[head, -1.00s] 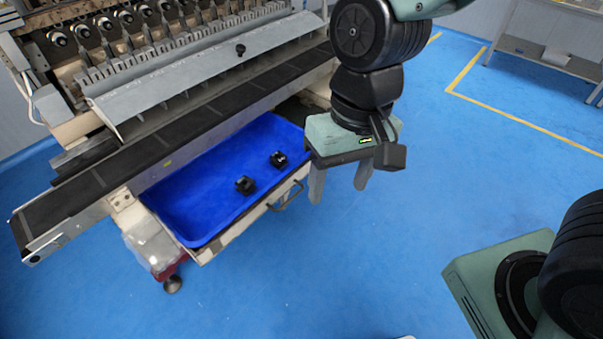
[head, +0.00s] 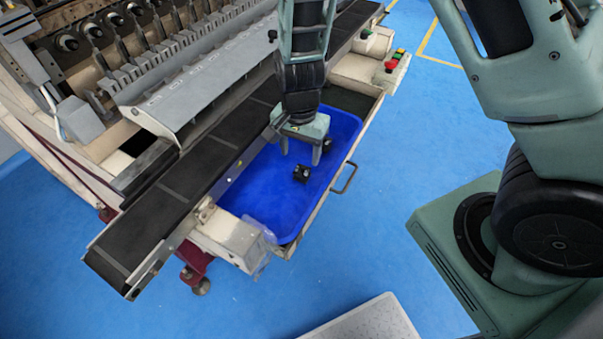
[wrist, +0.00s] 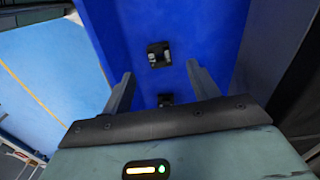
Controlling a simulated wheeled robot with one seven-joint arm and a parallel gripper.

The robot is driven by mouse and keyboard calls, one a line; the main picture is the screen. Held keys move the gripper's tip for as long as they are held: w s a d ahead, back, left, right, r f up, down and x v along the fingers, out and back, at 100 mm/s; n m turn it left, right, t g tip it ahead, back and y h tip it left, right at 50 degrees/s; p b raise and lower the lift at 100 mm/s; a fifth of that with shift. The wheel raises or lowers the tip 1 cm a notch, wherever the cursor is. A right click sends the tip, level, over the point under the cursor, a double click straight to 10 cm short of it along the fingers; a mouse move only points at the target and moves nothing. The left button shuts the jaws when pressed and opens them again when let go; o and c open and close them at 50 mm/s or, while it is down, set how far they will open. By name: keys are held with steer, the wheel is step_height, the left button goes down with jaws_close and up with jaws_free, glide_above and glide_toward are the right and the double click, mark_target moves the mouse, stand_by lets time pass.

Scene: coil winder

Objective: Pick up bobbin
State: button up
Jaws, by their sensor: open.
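Two small black bobbins lie in the blue tray (head: 262,205). One bobbin (head: 302,173) is in plain sight in the head view, just below my gripper's fingertips in the picture. The other bobbin (head: 327,146) is partly hidden behind my gripper (head: 300,157). My gripper is open and empty, pointing down over the tray. In the wrist view, one bobbin (wrist: 159,54) shows just past the fingertips, roughly centred between them. Another bobbin (wrist: 165,99) shows between the fingers, partly cut off by the gripper body. Neither bobbin is visibly touched by the fingers.
The tray sits in a pull-out drawer with a handle (head: 345,178). A dark conveyor belt (head: 185,182) of the winding machine runs along the tray's far side. A control box with a red button (head: 391,66) is at the upper right. A pale grey surface (head: 370,320) is at the bottom.

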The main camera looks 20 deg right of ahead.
mark_target(302, 169)
steer(key=shift+w+d+f+p, duration=0.1)
steer(key=shift+d+f+p, duration=0.05)
steer(key=shift+f, duration=1.75)
steer(key=shift+d+f+p, duration=0.15)
steer(key=shift+f, duration=1.7)
steer(key=c, duration=1.1)
